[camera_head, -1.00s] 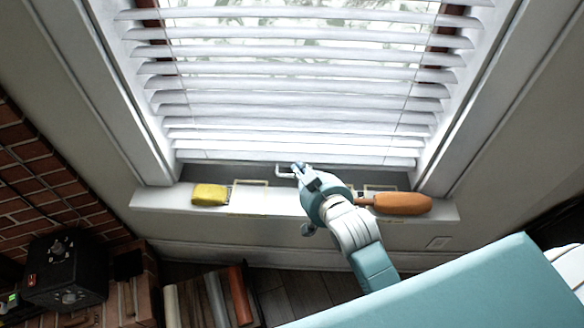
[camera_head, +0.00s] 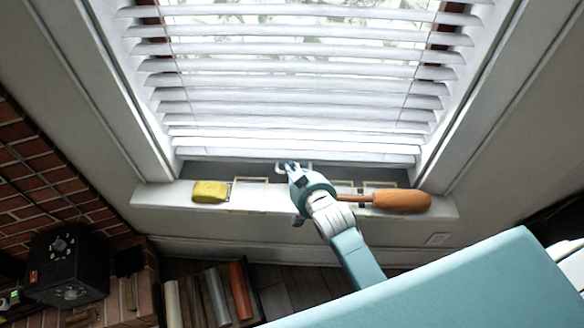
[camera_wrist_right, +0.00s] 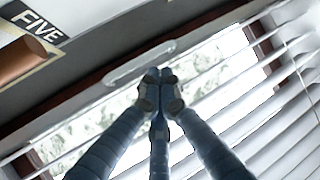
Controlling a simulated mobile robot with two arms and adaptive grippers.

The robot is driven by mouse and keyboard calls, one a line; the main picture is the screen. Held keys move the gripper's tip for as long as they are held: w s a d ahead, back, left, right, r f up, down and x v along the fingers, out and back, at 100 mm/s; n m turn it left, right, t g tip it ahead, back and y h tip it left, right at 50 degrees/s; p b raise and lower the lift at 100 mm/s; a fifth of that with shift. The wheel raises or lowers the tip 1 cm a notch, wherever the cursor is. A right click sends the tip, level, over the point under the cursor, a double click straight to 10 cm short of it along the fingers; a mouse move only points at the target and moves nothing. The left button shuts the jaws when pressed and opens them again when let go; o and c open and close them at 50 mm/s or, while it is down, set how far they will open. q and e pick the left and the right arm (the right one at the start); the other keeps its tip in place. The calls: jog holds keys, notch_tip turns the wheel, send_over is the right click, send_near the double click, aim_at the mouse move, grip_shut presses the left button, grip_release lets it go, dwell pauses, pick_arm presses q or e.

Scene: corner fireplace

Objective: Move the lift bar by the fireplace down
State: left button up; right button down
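The lift bar is a small pale handle (camera_head: 280,169) at the bottom edge of the white window blind (camera_head: 290,108). In the right wrist view the bar (camera_wrist_right: 138,63) runs slantwise just beyond my fingertips. My right gripper (camera_head: 290,168) is in front of the bar in the head view and hides its middle. In the right wrist view the fingertips of the right gripper (camera_wrist_right: 160,76) are together at the bar's near edge, with nothing seen between them. I cannot tell if they touch it. My left gripper is not in view.
The window sill (camera_head: 160,195) holds a yellow sponge-like block (camera_head: 209,191) and a tool with an orange handle (camera_head: 401,201). Brickwork (camera_head: 40,180) and a black box (camera_head: 66,266) stand at the left. Rolls or books (camera_head: 215,295) are low on the floor.

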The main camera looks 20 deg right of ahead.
notch_tip(320, 180, down, 5)
jog(key=b, duration=0.3)
jog(key=shift+f, duration=0.2)
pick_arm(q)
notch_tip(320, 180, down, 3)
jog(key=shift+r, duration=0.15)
pick_arm(e)
jog(key=shift+r, duration=0.1)
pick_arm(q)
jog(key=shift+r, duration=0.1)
pick_arm(e)
jog(key=r+p, duration=0.3)
jog(key=w+r+p, duration=0.1)
jog(key=r+p, duration=0.1)
jog(key=shift+d, duration=0.2)
jog(key=shift+s+f+b, duration=0.2)
jog(key=shift+s+b, duration=0.15)
jog(key=shift+s, duration=0.6)
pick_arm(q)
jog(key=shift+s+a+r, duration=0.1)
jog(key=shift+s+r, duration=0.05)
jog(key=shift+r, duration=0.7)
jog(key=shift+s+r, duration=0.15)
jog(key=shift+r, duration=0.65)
pick_arm(e)
jog(key=v, duration=0.8)
jog(key=shift+r, duration=0.2)
